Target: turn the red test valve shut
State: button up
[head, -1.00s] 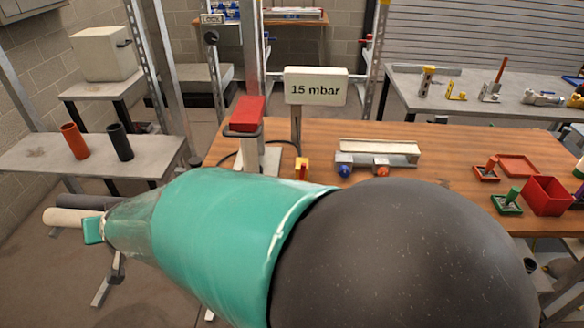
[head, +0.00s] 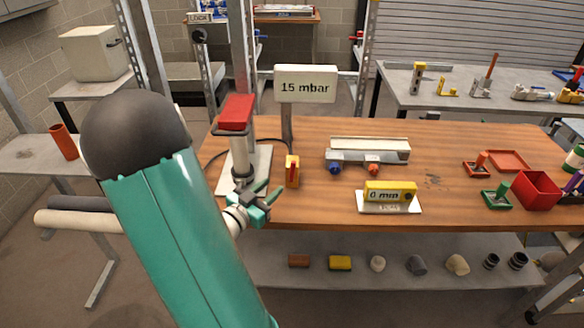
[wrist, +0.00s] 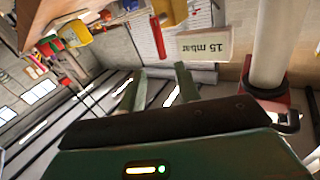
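A small yellow block with a red upright lever (head: 292,171), which looks like the test valve, stands on the wooden bench right of the hand pump. In the wrist view its yellow body (wrist: 170,10) and red lever (wrist: 158,38) are at the top, upside down. My gripper (head: 268,192) has green fingers and is at the bench's front left, in front of the pump's base and left of the valve. In the wrist view my gripper (wrist: 161,70) is open and empty, with its fingers apart and clear of the valve.
The pump with its red handle (head: 236,112) stands close behind my gripper. A "15 mbar" sign (head: 305,84) rises behind the valve. A yellow "0 min" timer (head: 390,191) and a pale bar fixture (head: 368,150) are to the right. Bare bench (head: 335,205) lies between valve and timer.

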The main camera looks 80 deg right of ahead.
aim_at(293, 168)
jog(key=x, duration=1.1)
jog(key=shift+w+d, duration=0.1)
jog(key=shift+d, duration=0.05)
grip_shut()
